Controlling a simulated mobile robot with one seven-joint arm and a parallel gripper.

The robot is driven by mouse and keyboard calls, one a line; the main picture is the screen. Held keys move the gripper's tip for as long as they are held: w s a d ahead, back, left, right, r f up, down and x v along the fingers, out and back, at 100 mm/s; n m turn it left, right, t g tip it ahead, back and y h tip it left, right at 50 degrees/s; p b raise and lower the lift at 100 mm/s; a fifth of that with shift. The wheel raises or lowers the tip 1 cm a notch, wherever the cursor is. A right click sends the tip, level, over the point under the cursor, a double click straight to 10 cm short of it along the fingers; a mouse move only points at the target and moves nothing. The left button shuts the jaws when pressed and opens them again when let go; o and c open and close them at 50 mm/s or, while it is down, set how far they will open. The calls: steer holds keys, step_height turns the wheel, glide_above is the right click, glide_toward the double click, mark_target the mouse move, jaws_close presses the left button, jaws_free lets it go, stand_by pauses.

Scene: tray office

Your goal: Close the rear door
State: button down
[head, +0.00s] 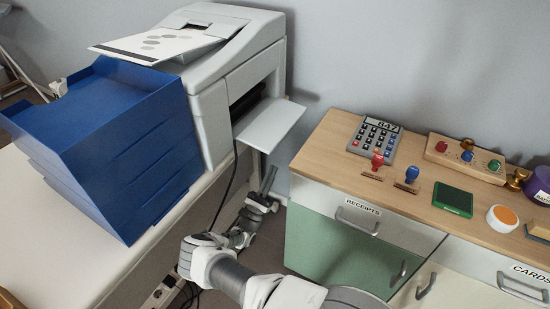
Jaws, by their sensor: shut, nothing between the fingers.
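A light grey printer (208,118) stands on the white desk at the left. A flat grey door (270,125) on its right side is folded down and sticks out over the gap, open, with a dark opening above its hinge edge. It appears to be the rear door. My gripper (268,180) is below the door, near the gap between desk and cabinet. It points upward, is shut and holds nothing. It looks apart from the door, though depth is hard to judge.
Blue stacked trays (115,150) stand left of the printer. A dark cable (228,185) hangs from the printer beside my gripper. A wooden-topped cabinet (325,150) at right carries a calculator (375,139) and several stamps. The wall is close behind.

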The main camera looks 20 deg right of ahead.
mark_target(274, 125)
steer(key=s+a+r+x, duration=0.1)
steer(key=r+x, duration=0.1)
steer(key=x, duration=0.9)
steer(key=shift+r, duration=0.15)
steer(key=shift+s, duration=0.15)
